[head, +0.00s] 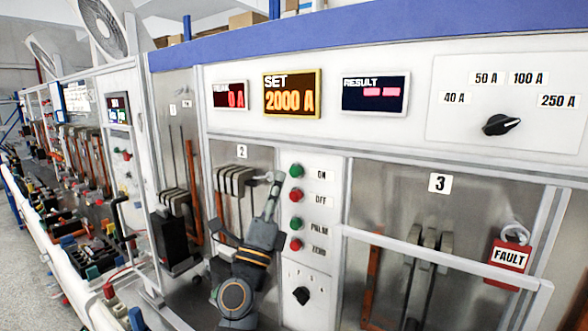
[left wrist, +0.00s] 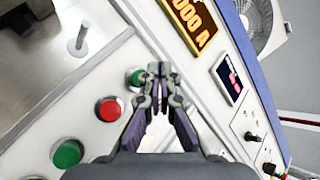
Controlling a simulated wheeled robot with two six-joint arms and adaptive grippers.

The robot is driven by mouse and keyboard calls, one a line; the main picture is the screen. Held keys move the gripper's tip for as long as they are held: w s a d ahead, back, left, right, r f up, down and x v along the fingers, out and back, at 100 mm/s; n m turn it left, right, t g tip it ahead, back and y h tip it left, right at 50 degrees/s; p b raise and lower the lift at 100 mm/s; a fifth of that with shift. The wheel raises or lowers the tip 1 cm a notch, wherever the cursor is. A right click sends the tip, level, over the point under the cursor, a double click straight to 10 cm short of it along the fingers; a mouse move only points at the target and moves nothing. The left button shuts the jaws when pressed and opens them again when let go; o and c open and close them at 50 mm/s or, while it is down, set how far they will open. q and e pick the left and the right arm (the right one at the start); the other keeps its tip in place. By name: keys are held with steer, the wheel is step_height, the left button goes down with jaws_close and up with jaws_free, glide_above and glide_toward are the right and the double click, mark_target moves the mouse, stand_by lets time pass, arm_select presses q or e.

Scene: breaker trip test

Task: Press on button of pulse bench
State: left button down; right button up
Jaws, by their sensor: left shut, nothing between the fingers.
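The green ON button (head: 296,171) is the top one in a column on the white panel of the pulse bench (head: 321,212). My left gripper (head: 275,181) is shut and empty, its tips just left of the ON button in the head view. In the left wrist view the shut fingertips (left wrist: 160,70) lie beside the ON button (left wrist: 134,78) and cover part of it. I cannot tell whether they touch it. The SET display (head: 292,94) reads 2000 A. My right gripper is in neither view.
Below ON are the red OFF button (head: 296,196), green PULSE button (head: 296,223), red ZERO button (head: 295,245) and a black knob (head: 301,296). A white rail (head: 440,255) crosses bay 3 at right, with a red FAULT tag (head: 509,258).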

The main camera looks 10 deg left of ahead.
arm_select(q)
steer(key=s, duration=0.1)
steer(key=s+a, duration=0.1)
steer(key=shift+s+p, duration=0.3)
steer(key=shift+p, duration=0.05)
stand_by(0.4)
